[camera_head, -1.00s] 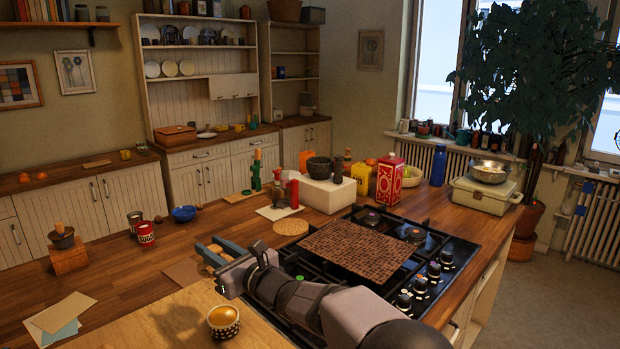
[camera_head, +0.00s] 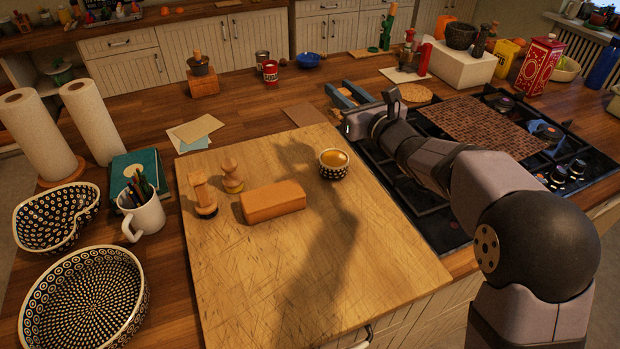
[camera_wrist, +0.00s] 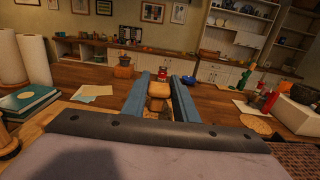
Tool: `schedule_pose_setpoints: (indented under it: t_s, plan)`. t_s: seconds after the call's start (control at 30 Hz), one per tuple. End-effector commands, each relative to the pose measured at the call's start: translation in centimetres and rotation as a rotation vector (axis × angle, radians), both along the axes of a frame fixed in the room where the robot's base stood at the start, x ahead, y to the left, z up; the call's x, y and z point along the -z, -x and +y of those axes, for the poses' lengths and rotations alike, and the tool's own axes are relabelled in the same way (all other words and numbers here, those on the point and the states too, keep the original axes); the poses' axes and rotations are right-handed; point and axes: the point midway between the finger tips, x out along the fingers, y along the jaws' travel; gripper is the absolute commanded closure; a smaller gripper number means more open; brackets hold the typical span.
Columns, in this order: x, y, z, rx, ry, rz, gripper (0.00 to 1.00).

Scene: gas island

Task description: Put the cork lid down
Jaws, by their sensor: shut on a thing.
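The cork lid (camera_wrist: 159,89) is a tan, rounded piece between the two blue fingers of my gripper (camera_wrist: 160,88) in the wrist view. The fingers are shut on it. In the head view my gripper (camera_head: 350,96) is over the wooden counter, beyond the cutting board's far right corner and left of the hob. A small patterned pot (camera_head: 334,170) with an orange-brown top stands on the cutting board (camera_head: 230,290), nearer than the gripper.
An orange-brown block (camera_head: 273,203) and wooden stampers (camera_head: 204,196) sit on the board. A thin brown square (camera_head: 304,116) lies left of the gripper. The hob (camera_head: 440,215) and a round cork mat (camera_head: 416,92) are to the right. A red tin (camera_head: 270,72) stands behind. Bare counter lies around (camera_head: 250,110).

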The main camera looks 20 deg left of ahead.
Motion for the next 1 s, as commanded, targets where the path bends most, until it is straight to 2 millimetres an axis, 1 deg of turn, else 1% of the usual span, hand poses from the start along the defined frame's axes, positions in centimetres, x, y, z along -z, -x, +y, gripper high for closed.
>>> schedule_pose_setpoints:
  t_s: [0.13, 0.2, 0.27, 0.3, 0.37, 0.4, 0.47, 0.6, 0.73, 0.8, 0.87, 1.0]
  plan:
    - [-0.8, 0.0, -1.6, 0.022, -0.003, -0.008, 0.96]
    - [-0.5, 0.4, -2.6, 0.034, -0.003, -0.006, 0.96]
    - [0.9, 1.3, -3.4, 0.037, -0.001, 0.0, 0.96]
    - [1.9, 2.0, -4.0, 0.035, -0.001, 0.002, 0.96]
    - [3.2, 3.4, -4.3, 0.017, -0.001, 0.002, 0.96]
    - [4.0, 4.4, -4.5, 0.001, -0.002, 0.002, 0.96]
    - [5.4, 6.1, -4.6, -0.03, -0.001, 0.004, 0.96]
    - [8.1, 10.5, -4.0, -0.131, -0.001, 0.006, 0.96]
    - [10.2, 13.8, -3.3, -0.218, -0.002, 0.004, 0.96]
    - [10.6, 15.2, -3.0, -0.259, -0.002, 0.001, 0.96]
    - [10.3, 16.1, -2.7, -0.291, -0.003, -0.003, 0.96]
    - [9.5, 16.8, -2.3, -0.325, -0.002, -0.004, 0.96]
